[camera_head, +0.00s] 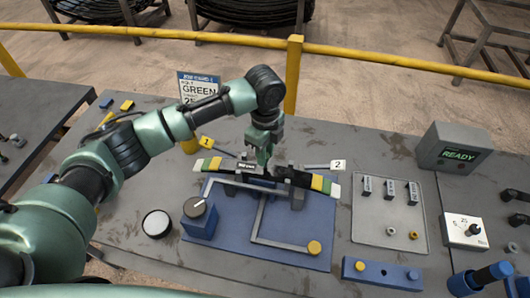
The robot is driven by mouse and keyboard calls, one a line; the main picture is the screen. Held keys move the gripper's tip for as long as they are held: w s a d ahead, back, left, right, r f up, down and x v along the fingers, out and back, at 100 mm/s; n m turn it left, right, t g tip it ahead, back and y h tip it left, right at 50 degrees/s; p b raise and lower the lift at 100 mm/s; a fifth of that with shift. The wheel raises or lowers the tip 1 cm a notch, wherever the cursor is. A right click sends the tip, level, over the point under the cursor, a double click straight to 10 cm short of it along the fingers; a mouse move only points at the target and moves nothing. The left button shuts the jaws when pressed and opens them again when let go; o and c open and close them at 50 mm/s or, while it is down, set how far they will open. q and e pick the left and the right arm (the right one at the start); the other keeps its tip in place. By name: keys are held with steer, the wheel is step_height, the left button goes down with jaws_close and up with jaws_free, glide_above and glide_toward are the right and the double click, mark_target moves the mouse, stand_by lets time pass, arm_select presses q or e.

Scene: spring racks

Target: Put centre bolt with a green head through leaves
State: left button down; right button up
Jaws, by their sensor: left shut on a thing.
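The stack of leaves (317,183) lies across the fixture in the middle of the bench, with yellow, green and white bands near its ends and dark parts at its middle. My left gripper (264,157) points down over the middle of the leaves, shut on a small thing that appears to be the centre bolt. The bolt is mostly hidden by the fingers, and I cannot tell whether its tip is in the leaves' hole. A sign (199,88) behind the bench reads GREEN. My right gripper is out of view.
A blue fixture plate (228,228) carries a dial box (199,218) and a bent bar with a yellow knob (314,248). At right are a grey tray (378,232) with three dark pieces and small rings, a READY box (453,148) and a blue block (382,274).

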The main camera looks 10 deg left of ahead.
arm_select(q)
steer(key=shift+f+b, duration=0.3)
steer(key=shift+f, duration=0.75)
steer(key=c, duration=1.1)
jaws_free()
steer(key=shift+c, duration=0.2)
steer(key=o, duration=0.5)
steer(key=shift+r, duration=0.1)
steer(key=shift+r+p, duration=0.4)
steer(key=shift+r, duration=3.05)
steer(key=shift+s+f, duration=0.1)
